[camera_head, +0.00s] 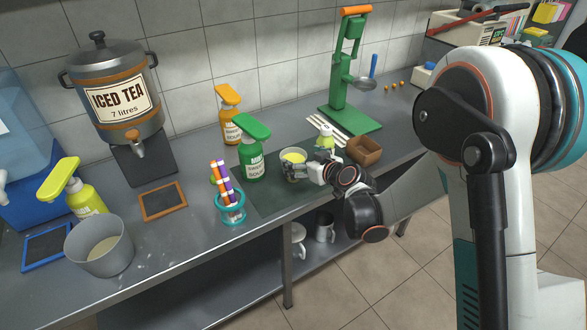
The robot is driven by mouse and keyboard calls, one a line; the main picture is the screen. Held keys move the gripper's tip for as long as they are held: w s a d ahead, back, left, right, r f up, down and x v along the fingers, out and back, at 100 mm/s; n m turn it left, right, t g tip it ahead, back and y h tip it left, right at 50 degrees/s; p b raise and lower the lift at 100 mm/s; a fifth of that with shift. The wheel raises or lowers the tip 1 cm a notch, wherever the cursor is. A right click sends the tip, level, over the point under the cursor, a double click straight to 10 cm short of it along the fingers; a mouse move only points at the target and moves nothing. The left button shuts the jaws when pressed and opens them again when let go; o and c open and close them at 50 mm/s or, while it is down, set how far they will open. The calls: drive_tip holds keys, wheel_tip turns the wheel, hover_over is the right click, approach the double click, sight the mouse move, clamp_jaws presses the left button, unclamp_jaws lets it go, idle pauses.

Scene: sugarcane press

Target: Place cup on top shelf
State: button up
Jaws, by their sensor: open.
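A pale cup (293,157) with yellow content stands upright on a dark mat (266,196) on the grey metal counter (180,222). My gripper (299,172) is open, low over the counter at the right front side of this cup. Its fingers are small in view, and I cannot tell whether they touch the cup. A white mug (298,241) and a grey metal mug (325,228) stand on the lower shelf (225,287) under the counter. No higher shelf is clearly visible.
A green soap bottle (251,158) and a teal holder with markers (231,211) are left of my gripper. A brown bowl (364,151) and a green press (346,100) are right and behind. A grey pot (101,248) stands at the left front.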

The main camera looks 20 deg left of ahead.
sight(288, 152)
drive_tip(key=b+x, duration=0.2)
drive_tip(key=x, duration=0.3)
drive_tip(key=shift+s+a+r, duration=0.1)
drive_tip(key=shift+s+a, duration=0.05)
drive_tip(key=shift+a, duration=0.05)
drive_tip(key=shift+r, duration=0.1)
drive_tip(key=c, duration=1.5)
drive_tip(key=shift+r, duration=0.2)
